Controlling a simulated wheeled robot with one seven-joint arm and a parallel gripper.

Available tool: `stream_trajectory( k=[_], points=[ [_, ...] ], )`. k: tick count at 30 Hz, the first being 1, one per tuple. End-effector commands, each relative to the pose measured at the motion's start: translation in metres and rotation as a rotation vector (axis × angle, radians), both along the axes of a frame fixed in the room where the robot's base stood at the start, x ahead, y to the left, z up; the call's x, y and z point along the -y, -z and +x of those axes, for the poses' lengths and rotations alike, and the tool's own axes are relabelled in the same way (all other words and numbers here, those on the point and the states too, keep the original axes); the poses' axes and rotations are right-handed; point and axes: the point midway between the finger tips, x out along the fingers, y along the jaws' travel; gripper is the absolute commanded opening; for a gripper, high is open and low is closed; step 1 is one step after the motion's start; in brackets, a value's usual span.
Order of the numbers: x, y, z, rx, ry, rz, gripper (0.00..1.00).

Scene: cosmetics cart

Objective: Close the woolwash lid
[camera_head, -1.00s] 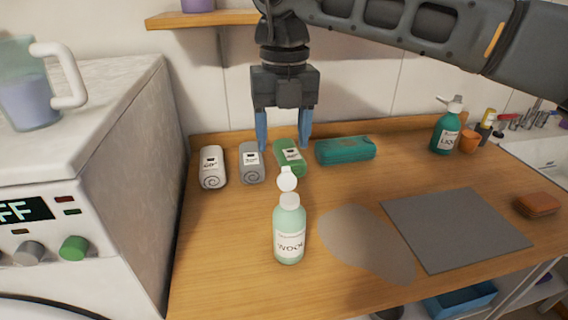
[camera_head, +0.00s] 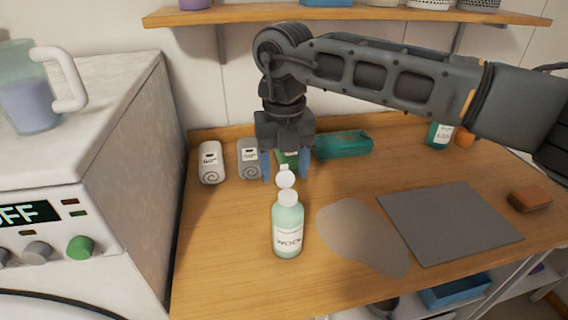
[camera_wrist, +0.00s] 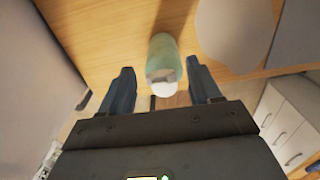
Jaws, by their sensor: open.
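The woolwash bottle (camera_head: 288,232) is pale green with a white label and stands upright on the wooden counter. Its round white lid (camera_head: 286,178) is flipped up above the white cap. My gripper (camera_head: 285,176) is open and empty, its blue fingers pointing down, behind the lid in the head view. In the wrist view the bottle (camera_wrist: 164,56) and the white lid (camera_wrist: 164,89) show between the two fingers of my gripper (camera_wrist: 163,85), nearer the right finger. I cannot tell whether a finger touches the lid.
Rolled towels (camera_head: 211,162), a teal case (camera_head: 343,144) and a green item partly hidden by my gripper lie behind the bottle. A grey mat (camera_head: 449,222) and an orange-brown block (camera_head: 530,198) are to the right. A washing machine (camera_head: 110,120) with a jug stands left.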

Motion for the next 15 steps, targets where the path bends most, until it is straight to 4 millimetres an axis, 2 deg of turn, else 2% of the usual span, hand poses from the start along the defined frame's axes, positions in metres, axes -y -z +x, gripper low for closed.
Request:
stream_trajectory(
  k=[2, 15],
  points=[
    [0.0, -0.0001, 0.0, 0.0, 0.0, 0.0, 0.58],
    [0.0, -0.0003, 0.0, 0.0, 0.0, 0.0, 0.16]
  ],
)
